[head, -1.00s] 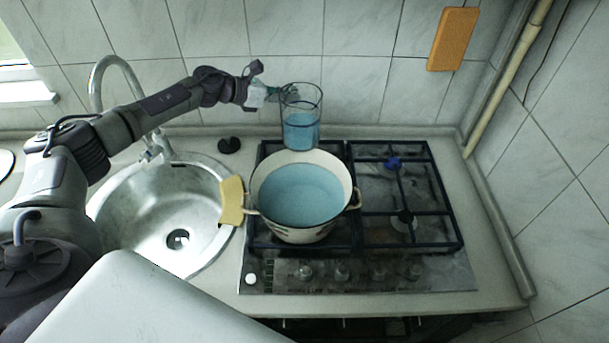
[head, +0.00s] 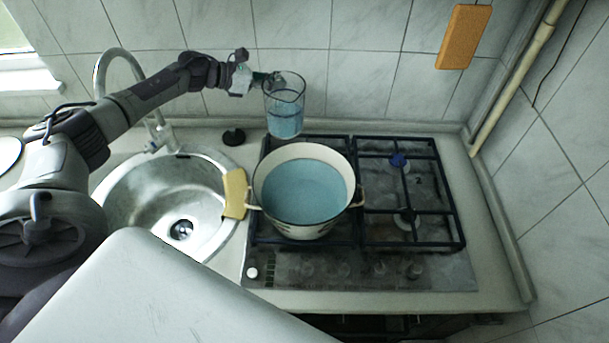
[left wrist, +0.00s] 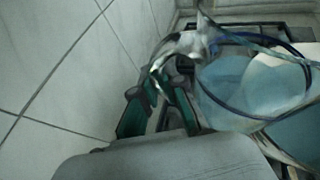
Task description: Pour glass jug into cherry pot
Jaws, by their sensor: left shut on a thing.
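The glass jug (head: 285,112) is clear, with blue liquid in its lower part. It is held up above and behind the pot, close to upright. My left gripper (head: 268,79) is shut on the jug's left side; in the left wrist view its green-padded fingers (left wrist: 160,100) meet the jug's handle, and the jug (left wrist: 245,85) fills the right part. The cherry pot (head: 259,205) is a cream enamel pot with two handles on the left part of the hob, and it holds blue liquid. Its decoration is too small to make out. My right gripper is not in view.
The gas hob (head: 410,205) has free grates to the right of the pot. A steel sink (head: 140,215) with a tap (head: 125,65) lies left. A yellow cloth or sponge (head: 234,193) sits between sink and pot. The tiled wall (head: 365,70) is close behind the jug.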

